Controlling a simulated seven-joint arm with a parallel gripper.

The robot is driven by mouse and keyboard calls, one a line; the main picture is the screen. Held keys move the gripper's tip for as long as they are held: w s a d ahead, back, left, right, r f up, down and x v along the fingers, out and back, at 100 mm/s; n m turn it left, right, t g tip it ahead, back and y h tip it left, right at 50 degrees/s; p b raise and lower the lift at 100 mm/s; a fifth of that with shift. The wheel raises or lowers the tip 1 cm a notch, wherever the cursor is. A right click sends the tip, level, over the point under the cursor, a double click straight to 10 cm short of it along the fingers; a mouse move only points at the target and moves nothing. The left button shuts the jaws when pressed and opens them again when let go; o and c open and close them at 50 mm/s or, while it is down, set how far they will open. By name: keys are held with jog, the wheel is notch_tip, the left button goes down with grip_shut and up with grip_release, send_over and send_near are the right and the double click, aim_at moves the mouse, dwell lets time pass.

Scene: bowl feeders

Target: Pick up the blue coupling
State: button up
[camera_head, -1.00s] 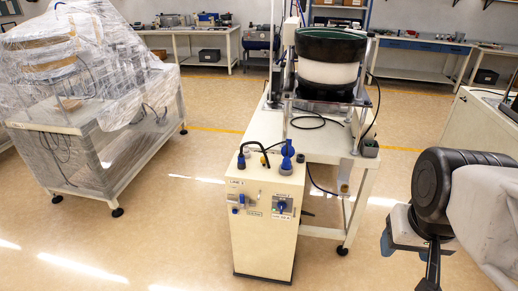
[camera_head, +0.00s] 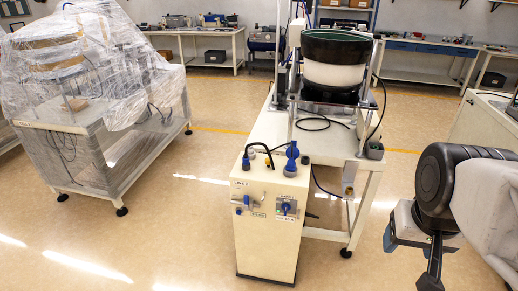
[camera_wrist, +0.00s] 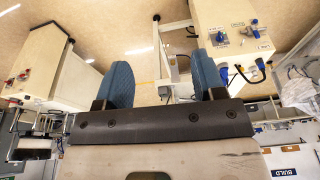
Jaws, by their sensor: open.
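A blue coupling (camera_head: 291,155) stands upright on top of the cream control cabinet (camera_head: 262,225), near its right side. A smaller blue piece (camera_head: 246,162) stands on the same top, further left. In the wrist view the cabinet (camera_wrist: 228,22) is inverted at the upper right, with blue fittings (camera_wrist: 262,64) by its top edge; I cannot tell which is the coupling. My gripper (camera_wrist: 164,82) is open, its two blue-padded fingers wide apart with nothing between them. It is well away from the cabinet, on the right of the head view.
A white table (camera_head: 335,140) with a bowl feeder (camera_head: 335,72) stands behind the cabinet. A black hose arches over the cabinet top beside the coupling. A plastic-wrapped machine (camera_head: 100,150) stands at left. Open floor (camera_head: 180,225) lies left of the cabinet.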

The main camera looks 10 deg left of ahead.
jog(key=w+a+r+m, duration=0.2)
jog(key=w+a+m, duration=0.1)
jog(key=w, duration=0.6)
jog(key=w+a+r+m, duration=0.2)
jog(key=w+a, duration=0.2)
jog(key=w, duration=0.6)
jog(key=m+g, duration=0.3)
jog(key=m, duration=1.1)
send_over(246, 155)
jog(key=f, duration=2.4)
jog(key=shift+d+f, duration=0.15)
jog(key=shift+d, duration=0.25)
jog(key=shift+w+a+f+m, duration=0.1)
jog(key=shift+a+f+m, duration=0.2)
jog(key=shift+a+f, duration=0.1)
jog(key=shift+f, duration=1.25)
